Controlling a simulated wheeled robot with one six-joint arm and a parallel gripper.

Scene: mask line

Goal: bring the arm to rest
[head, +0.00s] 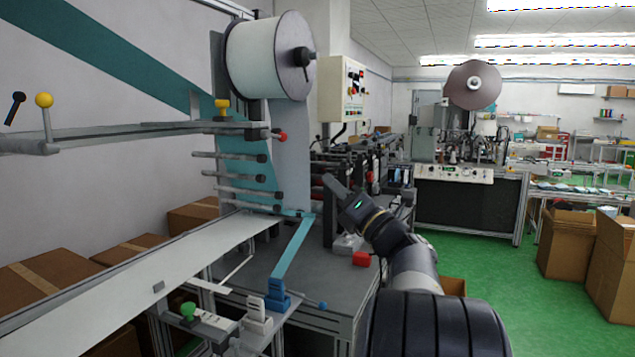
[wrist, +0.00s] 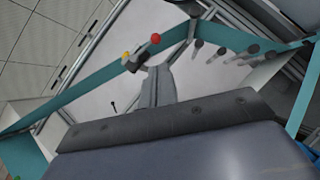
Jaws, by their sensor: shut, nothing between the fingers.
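My arm rises from the bottom right of the head view and reaches forward over the grey machine table. My gripper (head: 336,186) is at its far end, dark, tilted upward, shut and empty. It stands in front of the machine's rollers, apart from the white roll. In the wrist view a dark bolted bar and a broad grey surface fill the lower part, and the fingertips cannot be made out clearly.
A white roll (head: 265,55) feeds a web down past several rollers (head: 235,172). A long pale conveyor (head: 130,278) runs left. Open green floor (head: 480,270) and cardboard boxes (head: 574,244) are on the right.

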